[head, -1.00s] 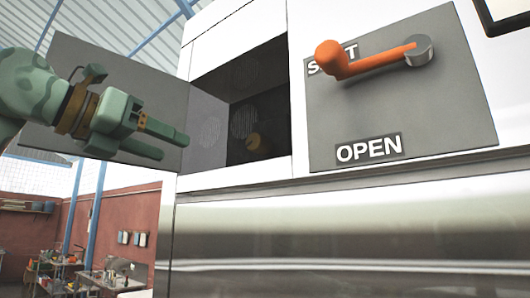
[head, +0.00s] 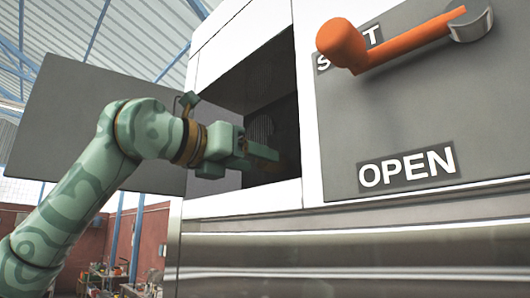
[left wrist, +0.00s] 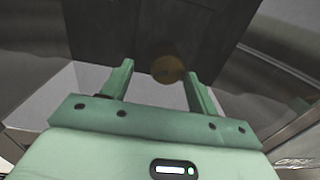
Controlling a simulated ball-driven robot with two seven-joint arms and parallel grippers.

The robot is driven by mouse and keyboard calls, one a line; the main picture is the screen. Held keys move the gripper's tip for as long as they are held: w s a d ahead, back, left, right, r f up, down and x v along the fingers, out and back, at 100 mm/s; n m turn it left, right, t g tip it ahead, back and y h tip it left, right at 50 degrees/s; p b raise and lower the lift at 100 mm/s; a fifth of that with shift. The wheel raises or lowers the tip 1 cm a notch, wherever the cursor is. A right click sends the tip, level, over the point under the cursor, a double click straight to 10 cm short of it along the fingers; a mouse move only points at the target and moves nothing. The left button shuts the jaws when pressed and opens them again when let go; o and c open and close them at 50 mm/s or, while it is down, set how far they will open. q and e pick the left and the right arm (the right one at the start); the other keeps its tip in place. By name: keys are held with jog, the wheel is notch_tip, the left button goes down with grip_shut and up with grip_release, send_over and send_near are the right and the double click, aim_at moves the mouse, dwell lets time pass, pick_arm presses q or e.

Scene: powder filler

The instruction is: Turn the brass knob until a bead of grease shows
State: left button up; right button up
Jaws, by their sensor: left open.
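The brass knob (left wrist: 168,69) shows dimly inside the dark recess in the left wrist view, ahead of and between the open fingers. In the head view the knob is hidden behind my left gripper. My left gripper (head: 262,156) is at the mouth of the recess (head: 262,75), its fingers pointing inward. It is open and empty, and its fingers (left wrist: 157,82) stand apart on both sides of the knob in the picture. I cannot tell how far the tips are from the knob. I see no grease bead. My right gripper is not in view.
A grey door panel (head: 75,120) stands open left of the recess, behind my left arm. An orange lever (head: 400,45) juts out from the grey plate on the right, above an OPEN label (head: 407,170). Steel fronting (head: 350,245) runs below.

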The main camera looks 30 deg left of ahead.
pick_arm(q)
jog(key=shift+w+d+r, duration=0.25)
jog(key=shift+w+d, duration=0.3)
jog(key=shift+w+d+p, duration=0.15)
jog(key=shift+d+p, duration=0.15)
jog(key=shift+p, duration=0.1)
jog(key=shift+w+d, duration=0.1)
jog(key=shift+w, duration=0.25)
jog(key=shift+w+a+f, duration=0.15)
jog(key=shift+w+a, duration=0.05)
jog(key=shift+s+d, duration=0.1)
jog(key=shift+d, duration=0.05)
jog(key=c, duration=1)
jog(key=m, duration=0.2)
jog(key=shift+m+p, duration=0.3)
jog(key=shift+p, duration=0.05)
jog(key=m+p, duration=0.1)
jog(key=m, duration=0.4)
jog(key=shift+r, duration=0.2)
jog(key=m+p, duration=0.2)
jog(key=m, duration=0.3)
jog(key=shift+m, duration=0.6)
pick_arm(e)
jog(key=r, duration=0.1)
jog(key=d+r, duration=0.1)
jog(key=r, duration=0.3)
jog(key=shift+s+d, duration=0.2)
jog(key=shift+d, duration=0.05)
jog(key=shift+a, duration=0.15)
